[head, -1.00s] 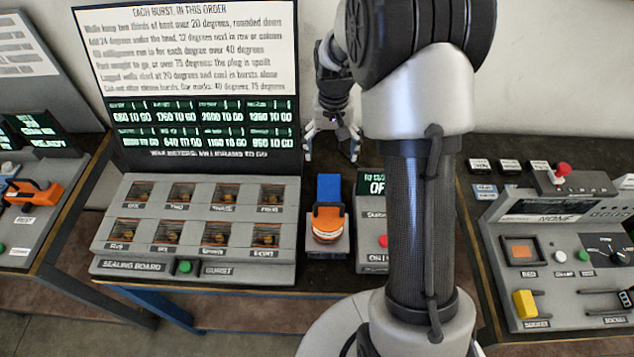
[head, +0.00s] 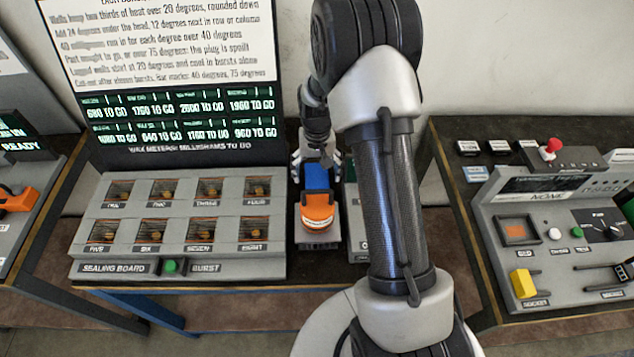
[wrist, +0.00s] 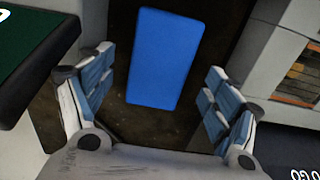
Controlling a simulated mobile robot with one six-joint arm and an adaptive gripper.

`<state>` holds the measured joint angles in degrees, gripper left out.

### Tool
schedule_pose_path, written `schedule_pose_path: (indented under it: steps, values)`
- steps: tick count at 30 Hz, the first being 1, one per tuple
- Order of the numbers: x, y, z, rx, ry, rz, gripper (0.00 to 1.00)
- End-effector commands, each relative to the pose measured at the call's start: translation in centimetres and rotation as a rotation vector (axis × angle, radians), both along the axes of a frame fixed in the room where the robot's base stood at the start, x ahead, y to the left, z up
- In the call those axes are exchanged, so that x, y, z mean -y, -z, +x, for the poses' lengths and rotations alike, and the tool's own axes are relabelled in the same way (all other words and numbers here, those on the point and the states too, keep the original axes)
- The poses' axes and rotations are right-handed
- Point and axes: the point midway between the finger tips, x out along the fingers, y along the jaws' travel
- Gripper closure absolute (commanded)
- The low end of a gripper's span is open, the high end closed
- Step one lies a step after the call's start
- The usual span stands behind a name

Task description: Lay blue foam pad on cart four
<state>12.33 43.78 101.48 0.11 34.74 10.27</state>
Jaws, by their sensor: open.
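The blue foam pad (head: 317,176) lies on the dark bench top, just behind an orange-topped item in the head view. In the wrist view the pad (wrist: 155,55) is a plain blue slab between my fingers. My gripper (head: 316,163) is open above and around the pad, with a finger on either side. The wrist view shows my gripper (wrist: 160,65) with gaps between both fingers and the pad, so it is not gripped. Part of the pad is hidden by my wrist in the head view. I cannot make out cart four in either view.
The grey sealing board (head: 180,225) stands close to the left of the pad. The orange-topped item (head: 318,213) sits directly in front. A grey box with a green screen, partly behind my arm, is close on the right. Another bench with a grey control panel (head: 555,250) stands farther right.

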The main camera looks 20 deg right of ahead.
Motion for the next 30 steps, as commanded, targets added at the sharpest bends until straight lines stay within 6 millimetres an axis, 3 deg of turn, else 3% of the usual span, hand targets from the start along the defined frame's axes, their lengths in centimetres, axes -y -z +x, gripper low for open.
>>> schedule_pose_path:
  steps: [4, 12, 27, 30]
  values:
    - [0.0, 2.6, 0.0, -0.001, 0.0, 0.0, 0.18]
    - [0.0, 2.9, 0.1, 0.001, 0.0, 0.001, 0.18]
    - [0.0, 2.8, 0.0, 0.001, 0.0, 0.0, 0.51]
    - [0.0, 2.8, 0.0, 0.001, 0.0, 0.0, 0.53]
